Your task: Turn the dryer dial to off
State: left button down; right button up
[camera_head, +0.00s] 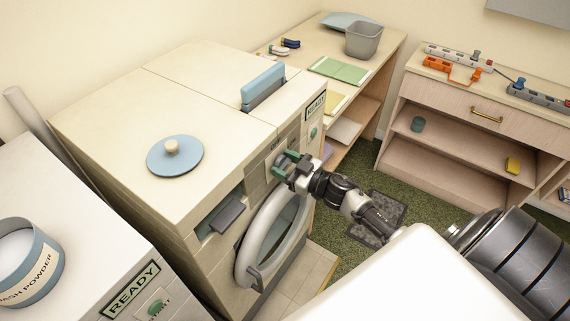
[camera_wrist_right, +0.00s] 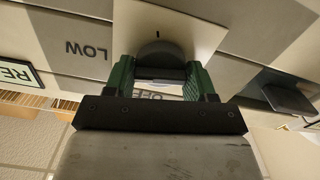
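The dryer (camera_head: 130,115) is a cream machine with a round glass door (camera_head: 275,235) on its front. Its dial (camera_wrist_right: 160,52) is a grey round knob on a pale plate, with a dark mark above it and the word LOW to its left in the right wrist view. My right gripper (camera_head: 287,163) is at the front panel, hiding most of the dial in the head view. In the wrist view its two green fingers (camera_wrist_right: 160,78) stand apart, one on each side of the dial. I cannot tell whether they press on it. My left gripper is not in view.
A blue lid (camera_head: 175,156) and a blue upright item (camera_head: 263,86) are on the dryer top. A washer with a READY sign (camera_head: 130,291) and a wash powder tub (camera_head: 28,262) stands at left. A desk (camera_head: 385,50) and a shelf unit (camera_head: 460,155) are behind.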

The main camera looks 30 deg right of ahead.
jog(key=shift+c, duration=1)
jog(key=shift+n, duration=0.4)
jog(key=n+b, duration=0.1)
jog(key=n, duration=0.2)
jog(key=shift+a+f+n, duration=0.1)
jog(key=shift+f+n, duration=0.05)
jog(key=shift+n, duration=0.15)
jog(key=n+b, duration=0.1)
jog(key=n, duration=0.2)
jog(key=shift+s+f+n, duration=0.1)
jog(key=shift+n, duration=0.2)
jog(key=n+b, duration=0.2)
jog(key=n, duration=0.2)
jog(key=shift+a+f, duration=0.1)
jog(key=shift+n+b, duration=0.8)
jog(key=shift+n, duration=1.2)
